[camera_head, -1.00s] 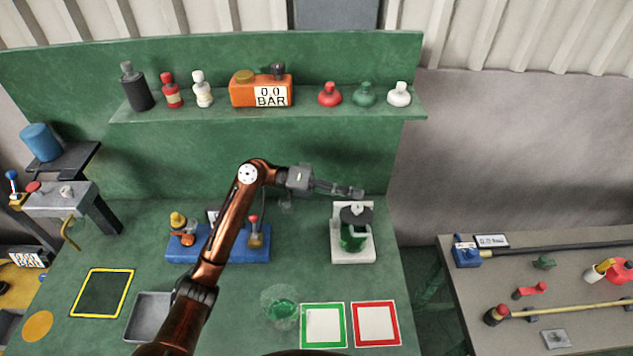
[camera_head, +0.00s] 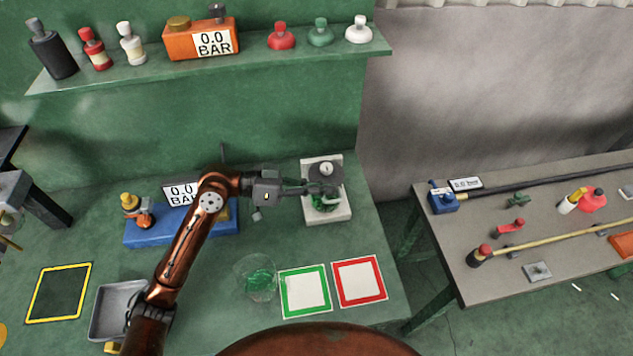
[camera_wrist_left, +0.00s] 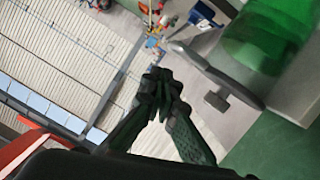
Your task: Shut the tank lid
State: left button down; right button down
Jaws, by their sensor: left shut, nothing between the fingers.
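The tank is a green see-through vessel (camera_head: 322,203) on a white stand (camera_head: 340,213) at the right of the green bench. A dark grey lid (camera_head: 326,169) with a pale round spot shows at its back, seemingly raised; its exact angle is hard to tell. In the left wrist view the green tank (camera_wrist_left: 262,38) fills the top right, with a dark grey flat piece (camera_wrist_left: 215,72), seemingly the lid, beside it. My left gripper (camera_head: 308,190) is shut and empty, its fingers across the front of the tank; contact cannot be told. In the wrist view its fingertips (camera_wrist_left: 160,82) are together. My right gripper is out of view.
A blue block with small fittings (camera_head: 180,228) stands left of the tank. A shelf (camera_head: 260,62) runs above. A grey side table (camera_head: 540,215) stands right.

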pick_arm(q)
jog(key=shift+f, duration=0.2)
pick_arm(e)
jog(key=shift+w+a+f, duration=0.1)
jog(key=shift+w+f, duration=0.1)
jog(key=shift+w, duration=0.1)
pick_arm(q)
jog(key=shift+s, duration=0.1)
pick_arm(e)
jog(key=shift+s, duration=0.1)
